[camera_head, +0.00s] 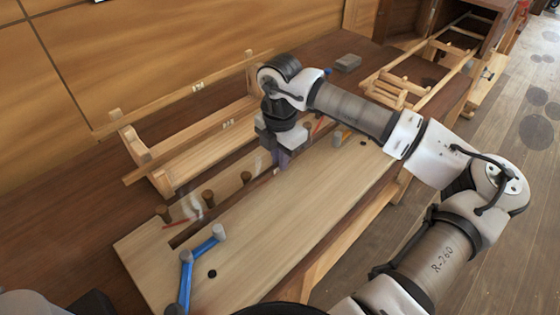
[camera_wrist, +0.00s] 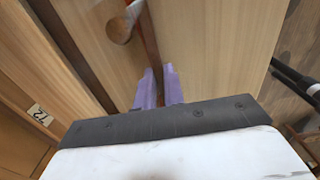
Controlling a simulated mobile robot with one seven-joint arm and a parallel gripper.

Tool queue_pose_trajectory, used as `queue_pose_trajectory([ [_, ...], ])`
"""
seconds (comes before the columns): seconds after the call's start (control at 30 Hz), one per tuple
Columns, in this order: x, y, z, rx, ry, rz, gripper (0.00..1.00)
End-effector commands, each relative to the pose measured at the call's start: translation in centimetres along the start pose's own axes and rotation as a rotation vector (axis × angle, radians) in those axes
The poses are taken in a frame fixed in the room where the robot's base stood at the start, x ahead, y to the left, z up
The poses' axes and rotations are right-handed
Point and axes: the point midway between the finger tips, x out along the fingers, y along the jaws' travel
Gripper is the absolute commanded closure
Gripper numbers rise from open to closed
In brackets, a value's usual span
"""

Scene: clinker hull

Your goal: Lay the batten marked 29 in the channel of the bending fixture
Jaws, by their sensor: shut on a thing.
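The bending fixture (camera_head: 290,225) is a pale board on the bench, with a dark channel (camera_head: 197,236) running along it beside a row of pegs. My gripper (camera_head: 283,163) points down over the channel line. In the wrist view its purple fingers (camera_wrist: 159,88) are close together around a narrow reddish-brown strip, the batten (camera_wrist: 151,40), in line with the channel. No number shows on it. I cannot tell how deep it sits; much of it is hidden by my gripper or hard to separate from the dark channel.
A wooden rack (camera_head: 143,155) at the left holds pale battens with small tags; one tag (camera_wrist: 40,115) shows in the wrist view. Dark pegs (camera_head: 208,198) stand beside the channel. A blue linkage (camera_head: 186,278) lies at the front. A grey block (camera_head: 348,63) lies behind my arm.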

Motion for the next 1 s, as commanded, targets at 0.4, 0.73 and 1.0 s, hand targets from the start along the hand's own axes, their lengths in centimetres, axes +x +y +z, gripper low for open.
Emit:
queue_pose_trajectory([
  [0.4,2.5,0.0,0.0,0.0,0.0,0.0,1.0],
  [0.73,2.7,0.0,0.0,0.0,0.0,0.0,0.74],
  [1.0,2.7,0.0,0.0,0.0,0.0,0.0,0.68],
])
